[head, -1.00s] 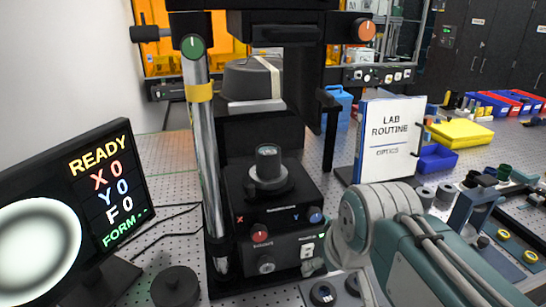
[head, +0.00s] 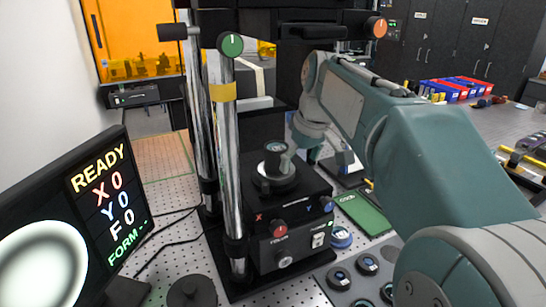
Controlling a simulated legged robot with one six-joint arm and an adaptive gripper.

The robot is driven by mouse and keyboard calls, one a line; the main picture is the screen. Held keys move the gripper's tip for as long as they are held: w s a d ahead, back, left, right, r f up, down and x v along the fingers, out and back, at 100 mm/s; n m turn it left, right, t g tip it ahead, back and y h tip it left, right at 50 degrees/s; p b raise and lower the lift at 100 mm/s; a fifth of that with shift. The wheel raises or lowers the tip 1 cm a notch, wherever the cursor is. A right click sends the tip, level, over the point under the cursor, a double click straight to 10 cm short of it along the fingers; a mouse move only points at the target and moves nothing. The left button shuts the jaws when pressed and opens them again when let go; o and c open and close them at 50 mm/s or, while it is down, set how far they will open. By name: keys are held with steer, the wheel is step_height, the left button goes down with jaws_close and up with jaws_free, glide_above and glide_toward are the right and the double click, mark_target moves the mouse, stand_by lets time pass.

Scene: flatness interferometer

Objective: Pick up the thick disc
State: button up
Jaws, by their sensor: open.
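A thick, dark round disc (head: 275,151) with a paler top sits upright on the round holder (head: 274,180) of the interferometer stage. My gripper (head: 287,160) is open at the right side of this disc, with its fingers close to it. The fingers are small in the picture, and I cannot tell whether they touch the disc. My arm comes in from the right foreground and bends down to the stage. Several dark round discs (head: 367,262) also lie in a grey tray at the lower right; their thickness is hard to judge.
The black interferometer (head: 294,244) has chrome columns (head: 235,160) left of the stage and an overhead body above it. A READY monitor (head: 90,215) stands at left. A black round knob-like part (head: 191,292) is at the bottom. A green board (head: 362,213) lies right of the stage.

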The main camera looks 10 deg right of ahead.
mark_target(275, 146)
steer(key=w, duration=0.2)
steer(key=shift+w+a, duration=0.7)
steer(key=shift+w, duration=0.05)
steer(key=w+a, duration=0.1)
steer(key=w, duration=0.1)
steer(key=w+a, duration=0.1)
steer(key=shift+w, duration=0.35)
step_height(275, 146, down, 2)
steer(key=shift+w+d+f, duration=0.1)
steer(key=shift+d, duration=0.05)
steer(key=shift+w+f, duration=0.1)
steer(key=shift+f, duration=0.25)
steer(key=c, duration=1.1)
